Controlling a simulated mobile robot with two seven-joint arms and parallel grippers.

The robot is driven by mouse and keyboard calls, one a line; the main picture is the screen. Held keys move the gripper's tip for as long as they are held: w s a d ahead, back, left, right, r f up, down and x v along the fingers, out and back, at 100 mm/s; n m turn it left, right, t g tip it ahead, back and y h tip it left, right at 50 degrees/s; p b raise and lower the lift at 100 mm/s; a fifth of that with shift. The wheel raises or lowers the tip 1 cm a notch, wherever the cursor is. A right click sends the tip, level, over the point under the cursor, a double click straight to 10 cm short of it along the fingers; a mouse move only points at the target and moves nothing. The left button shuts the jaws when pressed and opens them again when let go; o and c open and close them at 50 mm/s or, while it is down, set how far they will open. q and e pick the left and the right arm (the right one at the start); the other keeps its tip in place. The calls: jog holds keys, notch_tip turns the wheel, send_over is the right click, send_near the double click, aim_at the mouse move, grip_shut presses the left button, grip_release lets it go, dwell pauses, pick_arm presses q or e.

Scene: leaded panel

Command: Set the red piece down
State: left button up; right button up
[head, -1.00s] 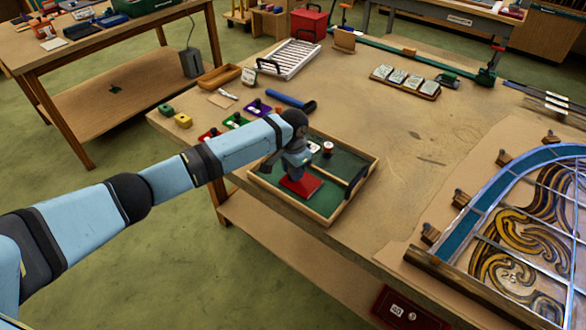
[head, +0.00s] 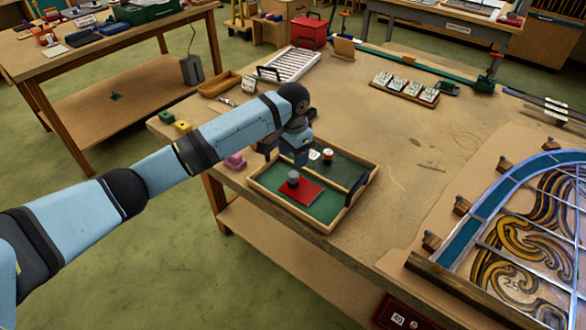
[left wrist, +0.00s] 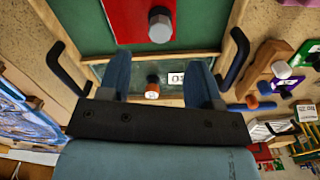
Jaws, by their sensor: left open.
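The red piece (head: 294,193) is a flat red plate with a grey knob (head: 293,179) on top. It lies on the green floor of a shallow wooden tray (head: 332,221) at the table's front left edge. In the left wrist view the red piece (left wrist: 130,18) is at the top, with its grey knob (left wrist: 160,24) clear of the fingers. My left gripper (head: 291,158) is above and behind the red piece, apart from it. In the left wrist view its two blue fingers (left wrist: 163,78) stand apart with nothing between them gripped. My right gripper is not in view.
The tray has dark handles and a second section holding a small red-and-white item (head: 328,154). A leaded panel (head: 530,230) lies at right. A pink piece (head: 235,161) and yellow and green blocks are at left. The middle of the table is clear.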

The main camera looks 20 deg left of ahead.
pick_arm(q)
jog(key=shift+r, duration=1.7)
jog(key=shift+m+t+h, duration=0.3)
jog(key=shift+h, duration=0.6)
jog(key=s+d+f, duration=0.1)
jog(key=s+f, duration=0.1)
jog(key=s, duration=0.1)
jog(key=s+d+f, duration=0.2)
jog(key=s+f, duration=0.1)
jog(key=s, duration=0.1)
jog(key=s+d+f, duration=0.2)
jog(key=s+f, duration=0.1)
jog(key=shift+s+d, duration=0.1)
jog(key=shift+s, duration=0.2)
jog(key=s+a+f+n+t, duration=0.1)
jog(key=s+a+f, duration=0.1)
jog(key=s, duration=0.7)
jog(key=s+a+f+n+t, duration=0.1)
jog(key=s+f+n, duration=0.1)
jog(key=s, duration=0.7)
jog(key=s+a+r+n+t+y, duration=0.1)
jog(key=s+a+r+n+y, duration=0.15)
jog(key=s+a, duration=0.85)
jog(key=w+d+f+t+h+p, duration=0.3)
jog(key=w+d+f+t, duration=0.2)
jog(key=d+f+t, duration=0.2)
notch_tip(320, 180, down, 2)
jog(key=shift+d+f+m+h+p, duration=0.15)
jog(key=shift+d+m+h+p, duration=0.25)
jog(key=shift+d, duration=0.35)
